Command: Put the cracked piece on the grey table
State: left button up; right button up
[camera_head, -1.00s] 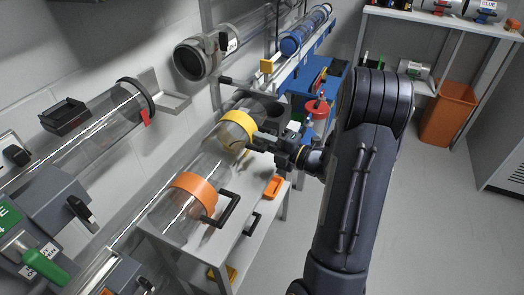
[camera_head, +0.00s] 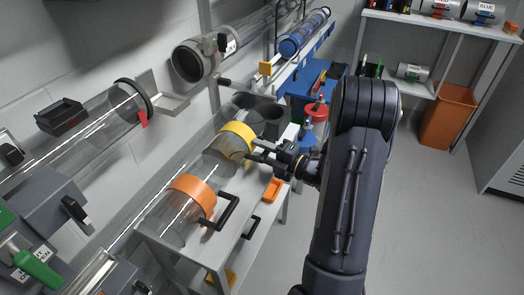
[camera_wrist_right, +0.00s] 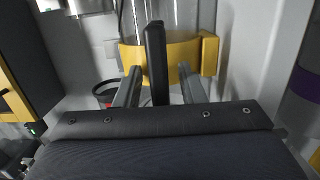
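A clear tube piece with a yellow band (camera_head: 236,140) is at the grey table (camera_head: 238,190), behind a clear tube with an orange band (camera_head: 192,192). I cannot make out a crack on either, nor whether the yellow-banded piece rests fully on the table. My right gripper (camera_head: 259,154) is beside the yellow band. In the right wrist view its fingers (camera_wrist_right: 160,88) stand apart, with the piece's black handle (camera_wrist_right: 156,60) between them and a gap on each side. The yellow band (camera_wrist_right: 187,52) is just beyond. My left gripper is not in view.
Dark round holders (camera_head: 268,112) stand at the table's far end. A red-lidded container (camera_head: 316,112) is behind my right gripper. A large clear pipe (camera_head: 195,60) hangs above, along the wall. An orange bin (camera_head: 447,117) stands at right. The floor right of my arm is clear.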

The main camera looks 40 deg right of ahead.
jog(key=shift+r, duration=0.1)
jog(key=shift+r+p, duration=0.2)
jog(key=shift+p, duration=0.2)
jog(key=v, duration=1.1)
jog(key=w+d+r+m+g+h, duration=0.1)
jog(key=w+d+r+m+h, duration=0.3)
jog(key=m+h, duration=0.5)
jog(key=s+a+m+g+y, duration=0.3)
jog(key=s+a+m+g, duration=0.35)
jog(key=a, duration=0.65)
jog(key=s+a+m+g+y, duration=0.35)
jog(key=s+a+m, duration=0.55)
jog(key=a, duration=0.4)
notch_tip(320, 180, up, 24)
jog(key=p, duration=2.4)
jog(key=shift+s+a+n, duration=0.2)
jog(key=shift+s+n, duration=0.15)
jog(key=shift+s, duration=0.05)
